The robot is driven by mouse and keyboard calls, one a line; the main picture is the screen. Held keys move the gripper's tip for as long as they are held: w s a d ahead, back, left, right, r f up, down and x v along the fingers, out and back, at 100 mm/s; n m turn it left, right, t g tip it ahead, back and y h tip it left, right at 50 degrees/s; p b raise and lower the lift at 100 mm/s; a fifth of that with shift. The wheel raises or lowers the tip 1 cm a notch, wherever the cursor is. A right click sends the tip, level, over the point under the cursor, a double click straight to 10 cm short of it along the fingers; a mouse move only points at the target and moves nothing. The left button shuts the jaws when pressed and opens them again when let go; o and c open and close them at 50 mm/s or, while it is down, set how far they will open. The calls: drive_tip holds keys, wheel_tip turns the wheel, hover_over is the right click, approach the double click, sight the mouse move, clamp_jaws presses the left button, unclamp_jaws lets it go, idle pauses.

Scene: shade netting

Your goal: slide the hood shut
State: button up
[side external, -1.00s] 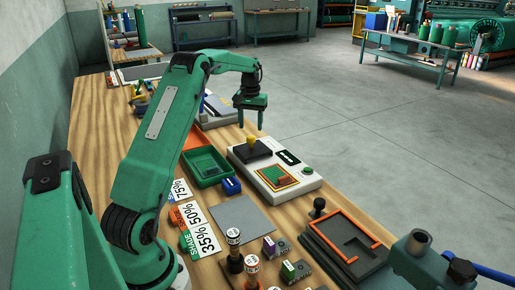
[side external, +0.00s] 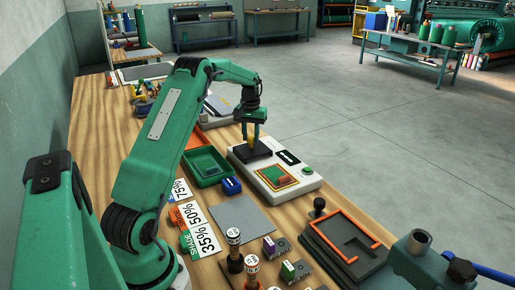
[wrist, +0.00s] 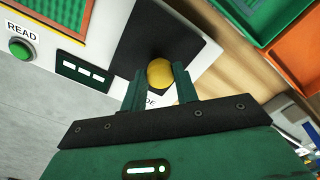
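The hood (side external: 249,151) is a black plate with a yellow knob (side external: 254,140) on top. It sits at the back left end of a white instrument (side external: 305,181). The instrument's orange-framed green sample window (side external: 279,178) is uncovered. My gripper (side external: 253,143) is lowered over the hood, with its fingers on either side of the knob. In the wrist view the knob (wrist: 160,73) lies between the two green fingertips, very close to both. I cannot tell whether they press on it. Part of the hood (wrist: 190,42) is hidden behind my fingers.
A grey plate (side external: 243,215) lies in front. A dark tray with an orange frame (side external: 345,245) is at the front right. A green READ button (wrist: 21,49) is on the instrument.

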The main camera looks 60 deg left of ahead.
clamp_jaws()
drive_tip(key=d, duration=1.3)
drive_tip(key=shift+w+r, duration=0.1)
drive_tip(key=o, duration=0.9)
unclamp_jaws()
drive_tip(key=shift+o, duration=0.2)
wheel_tip(320, 180, up, 8)
